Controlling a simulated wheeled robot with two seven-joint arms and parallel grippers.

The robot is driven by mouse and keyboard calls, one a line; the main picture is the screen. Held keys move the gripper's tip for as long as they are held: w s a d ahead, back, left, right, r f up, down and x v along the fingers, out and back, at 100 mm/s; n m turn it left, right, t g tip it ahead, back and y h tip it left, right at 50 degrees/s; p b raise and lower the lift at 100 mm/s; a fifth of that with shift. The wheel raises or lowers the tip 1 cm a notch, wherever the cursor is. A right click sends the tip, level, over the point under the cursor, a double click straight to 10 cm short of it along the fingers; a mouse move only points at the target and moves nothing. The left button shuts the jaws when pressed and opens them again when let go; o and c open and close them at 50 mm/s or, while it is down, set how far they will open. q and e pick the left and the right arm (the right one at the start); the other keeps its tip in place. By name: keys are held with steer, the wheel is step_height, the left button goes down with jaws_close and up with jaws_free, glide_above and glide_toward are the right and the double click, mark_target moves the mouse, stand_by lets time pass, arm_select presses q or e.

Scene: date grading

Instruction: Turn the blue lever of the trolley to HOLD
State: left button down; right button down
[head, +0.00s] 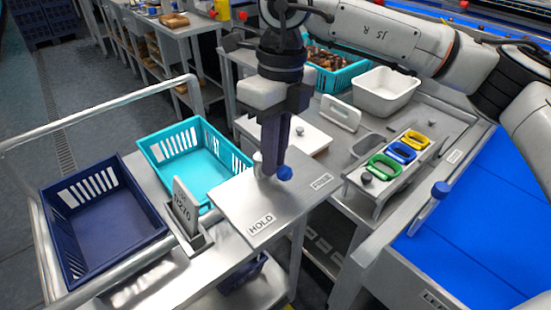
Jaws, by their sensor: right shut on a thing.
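The trolley's blue lever (285,174) shows only as a round blue knob at my right gripper's fingertips. The rest of the lever is hidden behind the fingers. It stands over a grey metal plate (235,194) on the trolley. The HOLD label (261,223) is on the plate's near edge, below and left of the knob. A second label (321,182), which seems to read FREE, is to the right of the knob. My right gripper (271,172) points down and is shut on the lever. My left gripper is not in view.
On the trolley are a dark blue crate (103,243), a turquoise crate (158,160) and an upright number card (186,207).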

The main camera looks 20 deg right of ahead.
steer(key=m, duration=0.1)
steer(key=m+b, duration=0.1)
steer(key=m, duration=0.1)
steer(key=shift+s+a, duration=0.1)
steer(key=shift+a, duration=0.25)
steer(key=shift+a+m+b, duration=0.2)
steer(key=shift+m+b, duration=0.4)
steer(key=shift+m, duration=0.2)
steer(key=m+b, duration=0.1)
steer(key=m, duration=0.2)
steer(key=shift+s+a+m+t+b, duration=0.1)
steer(key=shift+a+m+t+b, duration=0.2)
steer(key=shift+a+t+b, duration=0.1)
steer(key=shift+a+m+b, duration=0.25)
steer(key=shift+m+b, duration=0.1)
steer(key=shift+m, duration=0.75)
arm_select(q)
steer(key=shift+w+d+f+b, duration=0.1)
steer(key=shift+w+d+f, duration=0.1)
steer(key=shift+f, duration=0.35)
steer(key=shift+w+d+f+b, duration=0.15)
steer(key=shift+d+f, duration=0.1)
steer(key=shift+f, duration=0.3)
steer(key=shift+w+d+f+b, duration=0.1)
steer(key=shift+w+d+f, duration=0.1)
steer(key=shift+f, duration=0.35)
arm_select(e)
steer(key=shift+a+r+m, duration=0.1)
steer(key=shift+a+m, duration=0.1)
steer(key=shift+m, duration=0.7)
